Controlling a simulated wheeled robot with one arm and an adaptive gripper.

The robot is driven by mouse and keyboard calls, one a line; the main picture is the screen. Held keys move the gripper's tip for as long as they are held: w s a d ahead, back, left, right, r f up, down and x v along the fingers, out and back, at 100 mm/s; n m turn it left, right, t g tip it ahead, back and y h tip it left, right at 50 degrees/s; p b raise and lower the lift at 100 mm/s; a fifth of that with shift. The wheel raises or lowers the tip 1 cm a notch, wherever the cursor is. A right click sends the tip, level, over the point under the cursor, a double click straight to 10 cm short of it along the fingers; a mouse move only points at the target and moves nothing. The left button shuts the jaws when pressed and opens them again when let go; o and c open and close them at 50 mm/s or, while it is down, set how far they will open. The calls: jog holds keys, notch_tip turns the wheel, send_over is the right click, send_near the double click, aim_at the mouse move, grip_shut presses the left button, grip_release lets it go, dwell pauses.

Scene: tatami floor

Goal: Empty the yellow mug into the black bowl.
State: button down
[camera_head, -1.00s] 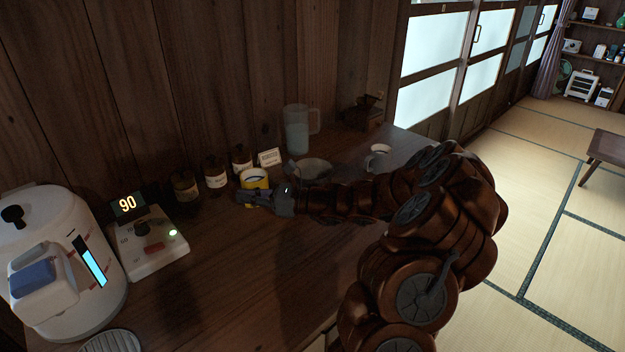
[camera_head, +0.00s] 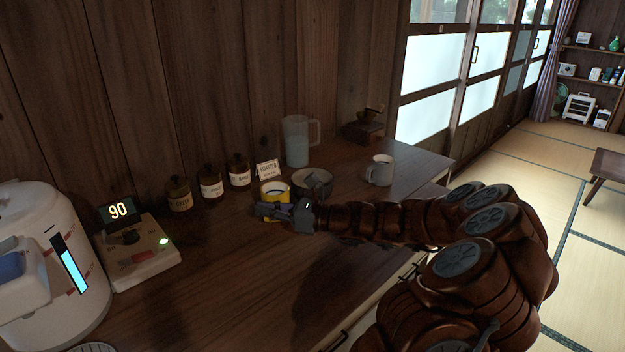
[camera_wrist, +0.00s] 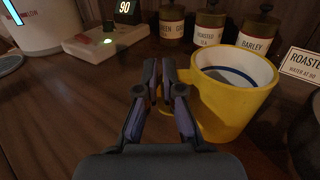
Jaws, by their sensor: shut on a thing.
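The yellow mug (camera_head: 265,196) is upright on or just above the counter. In the wrist view the mug (camera_wrist: 224,112) has a white inside with a blue ring and something greyish in it. My gripper (camera_head: 268,209) is shut on its handle; in the wrist view the fingers (camera_wrist: 163,82) close at the handle, on the mug's left side. The dark bowl (camera_head: 322,188) stands just right of the mug, partly behind my gripper. Only a dark edge of it (camera_wrist: 308,145) shows at the wrist view's right border. The bowl's inside is hard to make out.
Several labelled jars (camera_head: 210,183) and a small sign (camera_head: 267,170) stand behind. A clear pitcher (camera_head: 296,145) and a white mug (camera_head: 380,172) are farther right. A scale-like device (camera_head: 140,262) reading 90 and a white dispenser (camera_head: 45,290) stand left. The front counter is clear.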

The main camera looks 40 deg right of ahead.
aim_at(285, 192)
jog(key=shift+d+r, duration=0.1)
jog(key=d+r+m+t+p, duration=0.1)
jog(key=r+m+p, duration=0.1)
jog(key=d+r+m+t+p, duration=0.1)
jog(key=d+r+m, duration=0.1)
jog(key=r, duration=0.1)
jog(key=w+d+r+m+y+p, duration=0.1)
jog(key=d+r+p, duration=0.1)
jog(key=shift+r+m+t+p, duration=0.35)
jog(key=shift+m+t, duration=0.05)
jog(key=shift+d+m, duration=0.25)
jog(key=shift+m, duration=0.05)
jog(key=d+m+t, duration=0.1)
jog(key=d+r+m, duration=0.1)
jog(key=shift+w+r+m+t, duration=0.2)
jog(key=shift+r+m+t, duration=0.05)
jog(key=shift+m+t, duration=0.15)
jog(key=shift+d+r+m+h, duration=0.2)
jog(key=shift+m+h, duration=0.2)
jog(key=shift+w+d+f+m+t+h, duration=0.1)
jog(key=shift+d+f+m+t+h, duration=0.1)
jog(key=shift+m+t, duration=0.3)
jog(key=shift+d+f+m+t+h, duration=0.1)
jog(key=shift+d+m+t, duration=0.15)
jog(key=shift+m, duration=0.35)
